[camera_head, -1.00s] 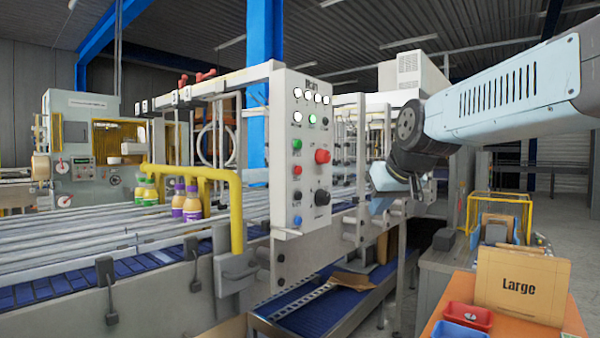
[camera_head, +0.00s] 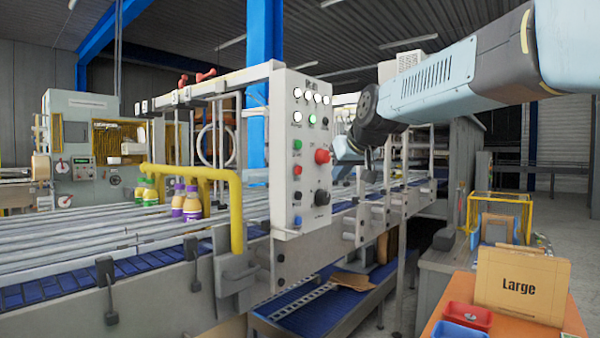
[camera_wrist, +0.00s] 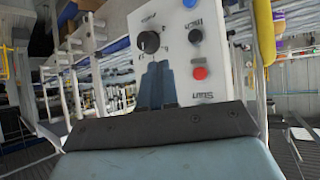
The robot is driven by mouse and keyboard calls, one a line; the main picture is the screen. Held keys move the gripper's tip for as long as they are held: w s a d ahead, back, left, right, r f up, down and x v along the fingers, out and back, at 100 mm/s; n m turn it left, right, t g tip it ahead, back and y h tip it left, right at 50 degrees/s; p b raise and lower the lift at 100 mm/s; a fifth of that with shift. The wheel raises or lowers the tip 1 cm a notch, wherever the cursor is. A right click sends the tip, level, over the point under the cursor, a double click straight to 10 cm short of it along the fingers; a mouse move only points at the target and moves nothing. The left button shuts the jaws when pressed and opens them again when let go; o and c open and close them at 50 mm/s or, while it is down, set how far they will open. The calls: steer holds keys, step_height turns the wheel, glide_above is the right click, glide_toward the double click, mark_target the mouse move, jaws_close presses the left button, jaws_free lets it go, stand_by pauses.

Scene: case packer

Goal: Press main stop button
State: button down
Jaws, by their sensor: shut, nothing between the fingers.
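The large red mushroom button (camera_head: 322,156) is on the right side of the white control panel (camera_head: 310,240), above a big black knob (camera_head: 322,198). My gripper (camera_head: 342,153) is shut and empty, just to the right of the red button in the head view; I cannot tell if it touches it. In the wrist view the panel appears upside down. My shut fingers (camera_wrist: 158,68) cover the area beside the small red button (camera_wrist: 200,73) and below the black knob (camera_wrist: 149,41). The large red button is hidden there.
A small green button (camera_head: 297,143) and a blue button (camera_head: 297,219) are also on the panel. A yellow guard rail (camera_head: 237,215) stands left of it. The conveyor (camera_head: 100,260) runs behind, with several bottles. A cardboard box (camera_head: 520,285) is at lower right.

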steer(key=w+a, duration=0.5)
steer(key=a, duration=0.1)
steer(key=shift+w+a, duration=0.15)
steer(key=shift+a, duration=0.35)
stand_by(2.0)
steer(key=shift+w+a, duration=0.55)
steer(key=shift+a, duration=0.1)
stand_by(1.0)
steer(key=shift+s+d, duration=0.1)
steer(key=shift+d, duration=0.05)
steer(key=shift+s+d, duration=0.5)
steer(key=shift+d, duration=0.1)
stand_by(0.3)
steer(key=shift+s+d, duration=0.75)
steer(key=shift+d, duration=0.25)
steer(key=shift+s+d, duration=0.75)
steer(key=shift+d, duration=0.25)
